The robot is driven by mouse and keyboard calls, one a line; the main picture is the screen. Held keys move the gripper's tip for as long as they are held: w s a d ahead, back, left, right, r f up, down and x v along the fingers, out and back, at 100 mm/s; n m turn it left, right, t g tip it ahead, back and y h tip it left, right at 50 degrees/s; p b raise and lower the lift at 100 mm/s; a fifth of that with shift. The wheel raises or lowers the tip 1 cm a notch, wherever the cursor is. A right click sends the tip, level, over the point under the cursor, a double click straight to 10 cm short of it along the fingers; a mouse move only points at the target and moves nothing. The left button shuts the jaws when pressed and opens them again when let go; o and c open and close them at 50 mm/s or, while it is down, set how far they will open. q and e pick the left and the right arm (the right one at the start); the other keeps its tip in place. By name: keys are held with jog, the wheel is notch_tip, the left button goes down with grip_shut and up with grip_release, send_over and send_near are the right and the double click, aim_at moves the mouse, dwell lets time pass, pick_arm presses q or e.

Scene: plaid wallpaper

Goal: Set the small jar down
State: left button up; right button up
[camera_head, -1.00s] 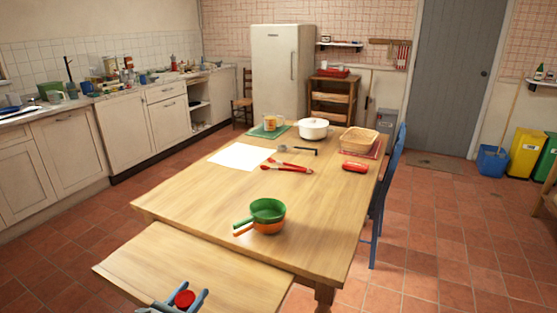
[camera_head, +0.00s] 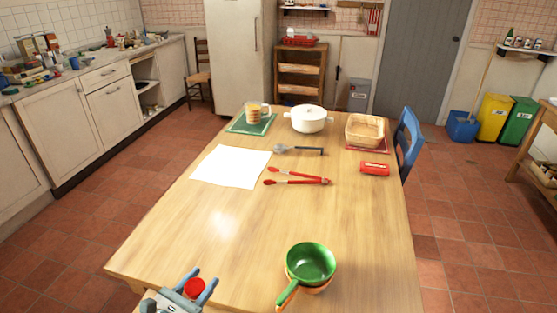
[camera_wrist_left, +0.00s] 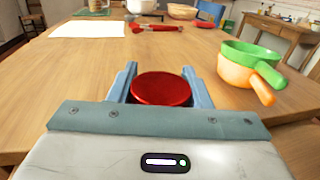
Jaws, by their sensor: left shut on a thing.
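The small jar shows as a round red lid (camera_wrist_left: 161,89) in the left wrist view, between the two blue fingers. It also shows in the head view (camera_head: 195,288) at the bottom left. My left gripper (camera_head: 202,284) is shut on it, near the front left edge of the wooden table (camera_head: 225,225). The jar's body below the lid is hidden, so I cannot tell whether it touches the table. My right gripper is not in view.
A green pan (camera_head: 311,263) stacked on an orange one stands to the right. Red tongs (camera_head: 298,177), white paper (camera_head: 231,166), a ladle (camera_head: 300,149), a white pot (camera_head: 308,119), a basket (camera_head: 365,130) and a red item (camera_head: 375,168) lie farther back. The table's middle is clear.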

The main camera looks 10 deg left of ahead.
pick_arm(q)
jog(key=shift+w+a+r, duration=0.1)
jog(key=shift+w+r, duration=0.1)
jog(key=shift+w, duration=0.1)
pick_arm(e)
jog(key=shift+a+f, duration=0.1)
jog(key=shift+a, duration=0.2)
